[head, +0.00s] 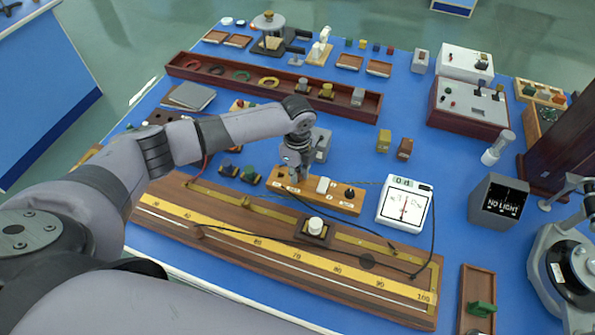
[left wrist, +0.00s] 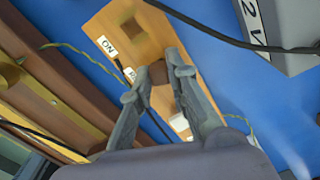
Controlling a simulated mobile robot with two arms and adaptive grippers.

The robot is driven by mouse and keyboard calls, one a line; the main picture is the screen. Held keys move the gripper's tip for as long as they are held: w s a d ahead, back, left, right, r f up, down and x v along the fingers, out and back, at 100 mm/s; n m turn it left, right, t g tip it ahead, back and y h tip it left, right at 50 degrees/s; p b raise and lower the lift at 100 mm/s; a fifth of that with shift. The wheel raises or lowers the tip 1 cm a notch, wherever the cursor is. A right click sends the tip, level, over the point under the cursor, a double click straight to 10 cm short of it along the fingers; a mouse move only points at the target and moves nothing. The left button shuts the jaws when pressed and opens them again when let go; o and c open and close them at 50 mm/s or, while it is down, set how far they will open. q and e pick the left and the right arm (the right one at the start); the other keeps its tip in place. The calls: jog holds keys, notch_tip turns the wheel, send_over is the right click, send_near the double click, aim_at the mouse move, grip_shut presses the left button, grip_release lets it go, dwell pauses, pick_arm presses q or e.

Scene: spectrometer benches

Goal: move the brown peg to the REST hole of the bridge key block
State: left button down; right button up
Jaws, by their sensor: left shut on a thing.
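The bridge key block is a long light-wood block (head: 335,204) in the middle of the bench, with white labels, a white knob (head: 323,185) and a black knob (head: 349,193). It also shows in the left wrist view (left wrist: 107,18), with an ON label (left wrist: 106,46) and a second label partly covered by a finger. My left gripper (head: 294,175) points down over the block's left part. Its fingers are shut on the brown peg (left wrist: 158,72), seen between the fingertips against the block. I cannot tell whether the peg's lower end is in a hole. My right gripper is not in view.
A long metre-scale board (head: 290,254) lies in front of the block. A white meter (head: 405,205) stands to the right, and a grey box (head: 322,145) behind. Dark wires cross near the block. Blue bench (head: 375,165) is clear behind its right end.

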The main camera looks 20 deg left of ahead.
pick_arm(q)
jog(key=c, duration=1.5)
grip_release()
jog(key=shift+o, duration=0.2)
jog(key=shift+r, duration=0.15)
notch_tip(320, 180, up, 12)
jog(key=shift+s+f, duration=0.1)
jog(key=shift+f, duration=0.1)
